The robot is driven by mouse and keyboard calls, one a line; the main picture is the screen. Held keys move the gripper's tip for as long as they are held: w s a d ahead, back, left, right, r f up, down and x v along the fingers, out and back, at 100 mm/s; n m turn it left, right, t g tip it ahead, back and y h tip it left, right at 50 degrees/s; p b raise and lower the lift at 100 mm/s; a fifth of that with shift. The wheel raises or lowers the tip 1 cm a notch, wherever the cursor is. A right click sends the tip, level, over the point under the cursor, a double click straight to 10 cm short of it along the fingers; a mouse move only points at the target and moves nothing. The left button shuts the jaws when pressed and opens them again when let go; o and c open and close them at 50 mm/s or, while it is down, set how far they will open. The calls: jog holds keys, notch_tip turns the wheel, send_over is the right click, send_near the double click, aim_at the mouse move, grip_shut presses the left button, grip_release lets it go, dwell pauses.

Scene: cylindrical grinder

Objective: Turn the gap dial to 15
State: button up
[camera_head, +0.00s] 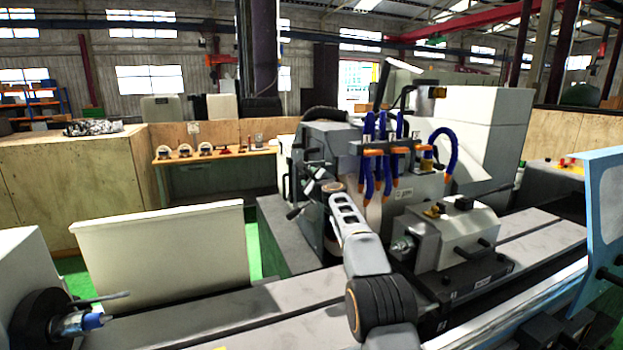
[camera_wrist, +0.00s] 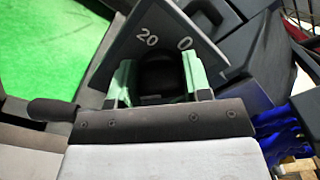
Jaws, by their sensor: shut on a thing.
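The gap dial's black round knob (camera_wrist: 158,74) is in the upper middle of the wrist view. My gripper (camera_wrist: 156,66) has one green finger on each side of it and is shut on it. Behind it, a dark grey dial plate (camera_wrist: 165,40) shows the numbers 20 and 0 in white. No 15 is in sight, and I cannot make out a pointer on the knob. In the head view my arm reaches toward the grinder's wheel head (camera_head: 320,145); the dial and fingertips cannot be made out there.
The grinder's table (camera_head: 270,305) runs across the front, with a workhead (camera_head: 455,235) on it at the right. Blue coolant hoses (camera_head: 385,150) hang close to my arm. A pale guard panel (camera_head: 165,255) stands to the left. A handle with a black grip (camera_wrist: 50,108) lies beside my gripper.

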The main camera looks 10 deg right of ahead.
jog(key=shift+f+m, duration=0.15)
jog(key=shift+m, duration=0.45)
jog(key=o, duration=0.9)
jog(key=shift+s+d+b, duration=0.15)
jog(key=shift+s+b, duration=0.35)
jog(key=shift+b, duration=0.3)
jog(key=s+d+b, duration=0.2)
jog(key=s+b, duration=0.7)
jog(key=s, duration=0.3)
jog(key=shift+s+d, duration=0.2)
jog(key=shift+s, duration=0.05)
